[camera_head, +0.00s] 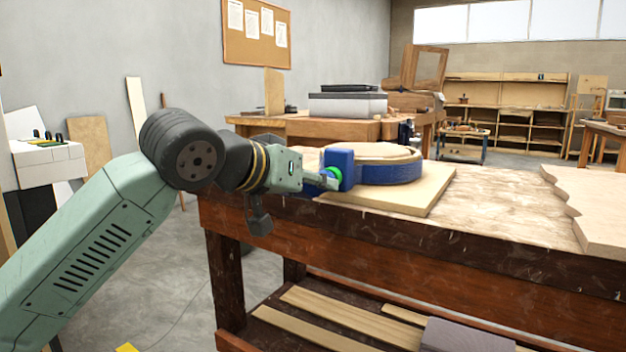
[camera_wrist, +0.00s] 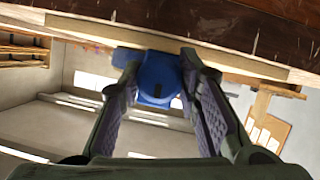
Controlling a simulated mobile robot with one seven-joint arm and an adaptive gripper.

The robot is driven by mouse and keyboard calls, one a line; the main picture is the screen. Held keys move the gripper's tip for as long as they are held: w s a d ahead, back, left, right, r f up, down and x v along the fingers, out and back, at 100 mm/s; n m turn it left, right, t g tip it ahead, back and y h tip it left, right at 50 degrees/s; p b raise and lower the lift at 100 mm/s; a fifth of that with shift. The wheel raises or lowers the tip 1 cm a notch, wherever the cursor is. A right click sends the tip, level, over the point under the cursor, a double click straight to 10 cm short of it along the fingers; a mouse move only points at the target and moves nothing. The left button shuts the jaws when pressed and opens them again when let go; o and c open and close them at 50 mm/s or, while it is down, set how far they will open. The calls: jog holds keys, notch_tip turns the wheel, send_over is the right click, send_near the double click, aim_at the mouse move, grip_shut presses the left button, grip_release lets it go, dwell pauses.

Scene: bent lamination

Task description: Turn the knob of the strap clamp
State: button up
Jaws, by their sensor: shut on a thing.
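The strap clamp has a blue block (camera_head: 341,160) and a blue strap (camera_head: 392,173) wrapped around a pale round wooden piece (camera_head: 376,151). A bright green ring (camera_head: 336,173) shows on the block's left face. My gripper (camera_head: 328,180) reaches in from the left and is shut on the clamp's knob, partly hiding it in the head view. In the wrist view, the blue knob (camera_wrist: 157,82) sits between the two fingers of my gripper (camera_wrist: 160,62). A small dark mark shows on the knob's right side. How far the knob is turned cannot be told.
The clamp rests on a light board (camera_head: 418,195) at the left end of the wooden workbench (camera_head: 480,205). Wavy-edged wooden sheets (camera_head: 592,205) lie at the right. The bench's dark front edge runs just below my gripper. The bench top between is clear.

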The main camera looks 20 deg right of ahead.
jog(key=shift+f+m+t+y, duration=0.15)
jog(key=shift+m+t+y, duration=0.45)
jog(key=shift+m, duration=0.6)
jog(key=o, duration=1.1)
jog(key=shift+o, duration=0.2)
jog(key=v, duration=1.2)
jog(key=shift+s, duration=0.1)
